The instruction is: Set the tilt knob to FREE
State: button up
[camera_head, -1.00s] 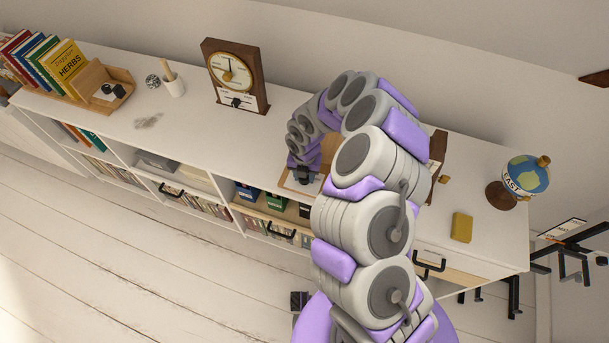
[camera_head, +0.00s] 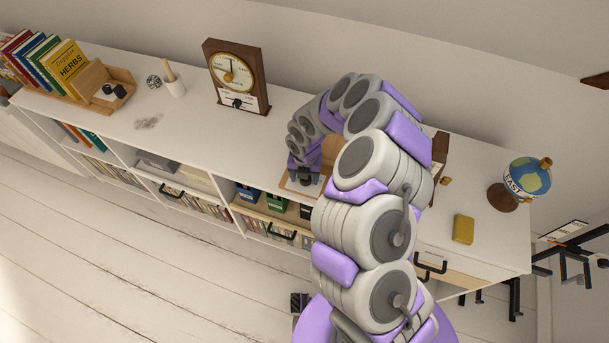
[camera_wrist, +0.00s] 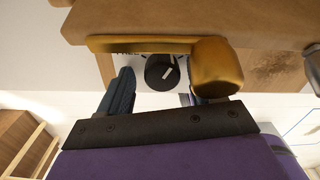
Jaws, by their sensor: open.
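A round black knob (camera_wrist: 158,74) with a white pointer line shows in the wrist view on a white panel. Its pointer slants toward the upper right. A partly covered label that seems to read FREE (camera_wrist: 127,54) lies at its upper left. My gripper (camera_wrist: 157,98) is open, one dark finger on each side of the knob's near side; I cannot tell whether they touch it. A brass rod with a thick end (camera_wrist: 218,66) crosses in front and hides much of the right finger. In the head view, my gripper (camera_head: 304,178) is small beside a wooden piece (camera_head: 329,150), and the knob is hidden.
A wooden board edge (camera_wrist: 180,22) spans the top of the wrist view. On the white desk top (camera_head: 200,135) stand a clock (camera_head: 236,76), a globe (camera_head: 526,177), a yellow block (camera_head: 463,229), a cup (camera_head: 175,88) and books (camera_head: 66,65).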

jog(key=shift+r, duration=0.1)
notch_tip(320, 180, up, 17)
jog(key=p, duration=0.2)
dwell(0.5)
jog(key=shift+w, duration=0.1)
